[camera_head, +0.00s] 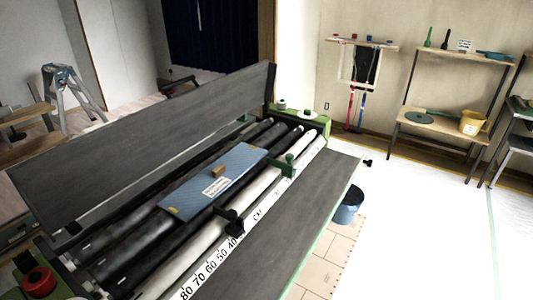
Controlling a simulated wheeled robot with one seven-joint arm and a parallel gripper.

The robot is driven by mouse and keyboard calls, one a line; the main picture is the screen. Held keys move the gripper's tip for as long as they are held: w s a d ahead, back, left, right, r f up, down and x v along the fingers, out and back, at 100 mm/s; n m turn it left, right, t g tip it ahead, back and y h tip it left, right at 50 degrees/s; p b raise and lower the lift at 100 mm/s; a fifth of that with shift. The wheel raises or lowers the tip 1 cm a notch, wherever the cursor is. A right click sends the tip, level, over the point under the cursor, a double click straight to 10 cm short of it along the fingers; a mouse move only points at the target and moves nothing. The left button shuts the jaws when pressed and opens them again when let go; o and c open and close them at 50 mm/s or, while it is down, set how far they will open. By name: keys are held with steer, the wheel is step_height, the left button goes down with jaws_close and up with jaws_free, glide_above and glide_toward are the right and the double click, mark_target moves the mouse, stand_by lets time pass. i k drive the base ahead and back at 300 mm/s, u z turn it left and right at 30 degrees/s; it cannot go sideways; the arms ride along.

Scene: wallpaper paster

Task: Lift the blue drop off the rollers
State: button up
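The blue drop (207,188) is a flat blue-grey panel lying on the dark rollers (115,256) of the pasting machine. It has a small tan block (218,171) on top, a white label near its middle and a yellowish mark at its near left corner. A white roller (262,188) runs along its right side. My gripper does not show in the head view.
The raised grey lid (150,140) stands behind the rollers. A grey board (290,225) and a number scale lie in front. Dark and green clamps sit by the white roller. A blue bucket (348,207) stands on the floor at right, with shelves beyond. White floor at right is mostly clear.

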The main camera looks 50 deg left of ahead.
mark_target(192, 198)
steer(key=i, duration=2)
steer(key=u, duration=4.55)
steer(key=i, duration=1)
